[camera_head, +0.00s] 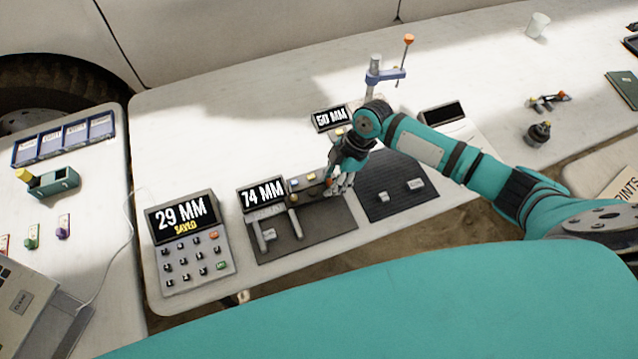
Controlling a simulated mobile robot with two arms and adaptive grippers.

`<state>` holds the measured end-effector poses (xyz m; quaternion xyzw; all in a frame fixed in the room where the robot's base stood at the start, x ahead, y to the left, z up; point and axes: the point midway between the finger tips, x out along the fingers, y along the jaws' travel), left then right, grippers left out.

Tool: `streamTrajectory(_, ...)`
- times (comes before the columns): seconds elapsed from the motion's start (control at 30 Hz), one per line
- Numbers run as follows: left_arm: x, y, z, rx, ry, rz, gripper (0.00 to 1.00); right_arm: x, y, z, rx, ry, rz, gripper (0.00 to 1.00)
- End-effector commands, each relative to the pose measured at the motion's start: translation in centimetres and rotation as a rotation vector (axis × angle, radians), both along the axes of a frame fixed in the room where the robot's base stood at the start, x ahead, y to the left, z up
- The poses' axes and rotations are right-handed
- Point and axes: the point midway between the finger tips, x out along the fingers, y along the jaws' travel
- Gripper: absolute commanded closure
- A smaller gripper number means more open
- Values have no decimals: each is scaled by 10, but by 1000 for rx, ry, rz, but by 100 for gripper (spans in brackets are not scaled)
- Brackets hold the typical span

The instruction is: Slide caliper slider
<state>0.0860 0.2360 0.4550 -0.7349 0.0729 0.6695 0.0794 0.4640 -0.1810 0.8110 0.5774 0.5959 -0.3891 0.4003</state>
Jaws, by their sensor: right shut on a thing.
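The caliper stands at a dark mat (318,236) in the middle of the table, with a display (262,195) reading 74 MM. Two pale jaws (294,224) point toward me, apart from each other, and a small grey block (269,235) lies between them. The caliper slider (309,182), a dark bar with small coloured buttons, runs right from the display. My right gripper (338,186) is at the slider's right end, shut on it; the fingers hide the exact grip. My left gripper is not in view.
A keypad (188,243) reading 29 MM SAVED stands left of the mat. Behind my right gripper are a 50 MM display (331,118) and a blue clamp stand (384,75). A second dark mat (385,206) with small blocks lies right. The table's back left is clear.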

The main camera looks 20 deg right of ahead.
Motion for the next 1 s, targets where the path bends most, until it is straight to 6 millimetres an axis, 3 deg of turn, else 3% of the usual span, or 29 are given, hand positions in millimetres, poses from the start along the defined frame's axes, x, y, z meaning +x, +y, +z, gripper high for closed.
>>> streamTrajectory(0.2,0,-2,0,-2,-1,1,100,0,5,1,10,-3,4,100)
streamTrajectory(0.23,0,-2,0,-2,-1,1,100,0,6,1,10,-3,4,67)
streamTrajectory(0.4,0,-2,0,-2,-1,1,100,0,5,1,9,-3,4,48)
streamTrajectory(0.73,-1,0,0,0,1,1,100,0,2,5,7,-3,3,48)
streamTrajectory(1.0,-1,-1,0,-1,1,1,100,2,-17,50,6,-6,3,48)
